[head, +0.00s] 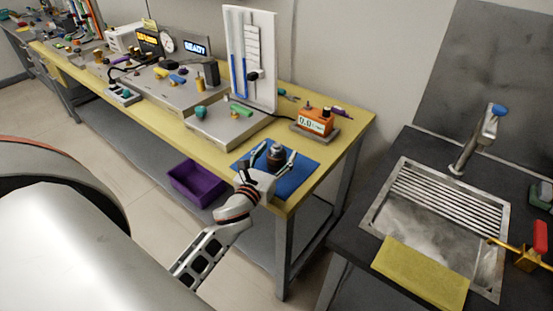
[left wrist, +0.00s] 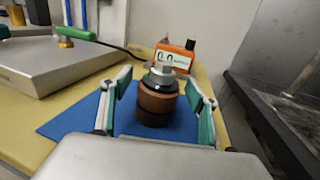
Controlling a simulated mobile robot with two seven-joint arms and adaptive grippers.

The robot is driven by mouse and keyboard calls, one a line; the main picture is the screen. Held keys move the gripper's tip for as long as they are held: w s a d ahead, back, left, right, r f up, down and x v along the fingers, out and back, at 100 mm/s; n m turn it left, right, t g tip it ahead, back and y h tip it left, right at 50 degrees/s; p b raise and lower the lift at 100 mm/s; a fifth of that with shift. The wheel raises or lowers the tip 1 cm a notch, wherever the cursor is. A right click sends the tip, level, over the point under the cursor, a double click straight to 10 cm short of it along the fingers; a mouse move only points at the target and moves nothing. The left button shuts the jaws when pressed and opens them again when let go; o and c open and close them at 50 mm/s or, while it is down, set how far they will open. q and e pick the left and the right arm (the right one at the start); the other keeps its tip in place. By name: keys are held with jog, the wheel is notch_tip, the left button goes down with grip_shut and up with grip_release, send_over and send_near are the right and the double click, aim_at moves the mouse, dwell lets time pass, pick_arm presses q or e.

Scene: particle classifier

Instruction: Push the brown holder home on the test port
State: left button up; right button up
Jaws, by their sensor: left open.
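The brown holder (head: 276,156) stands upright on the blue mat (head: 296,183) near the right end of the yellow bench. In the left wrist view the holder (left wrist: 156,102) is a squat brown cylinder with a metal top. My left gripper (head: 269,158) is open, its fingers on either side of the holder; in the left wrist view gaps show between the holder and both fingers (left wrist: 158,100). I cannot tell which fitting is the test port. My right gripper is not in view.
An orange meter (head: 316,121) stands behind the mat. A grey box with a green lever (head: 228,124) and a white gauge panel (head: 249,60) stand to its left. A purple bin (head: 196,183) sits below the bench edge. A sink (head: 432,220) is at the right.

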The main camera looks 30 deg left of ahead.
pick_arm(q)
jog(key=shift+w, duration=0.15)
jog(key=c, duration=1.6)
jog(key=shift+r, duration=0.1)
jog(key=shift+c, duration=0.2)
